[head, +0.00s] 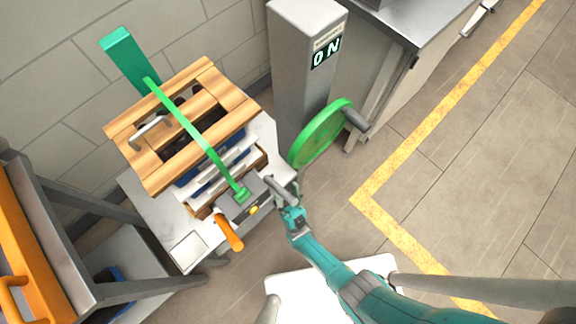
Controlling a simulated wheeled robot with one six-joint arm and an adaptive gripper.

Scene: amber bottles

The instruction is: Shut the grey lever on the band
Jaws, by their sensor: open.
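A green band (190,128) runs over a wooden slatted top (222,92) and down to a grey tool block (238,207) at the near edge of the white table. A dark grey bar, which looks like the grey lever (279,188), sticks out to the right of the block, angled away from it. An orange handle (230,234) sticks out on the block's near side, and a small yellow knob (254,210) sits on it. My gripper (290,207) is open at the lever's near end. I cannot tell whether it touches the lever; the fingers are small and partly merge with it.
A grey post with an "ON" display (326,50) and a green wheel (322,134) stand behind and right of my gripper. A metal bench (415,30) is at the upper right. An orange-fronted rack (22,235) stands left. Floor at right is clear, with a yellow line (400,155).

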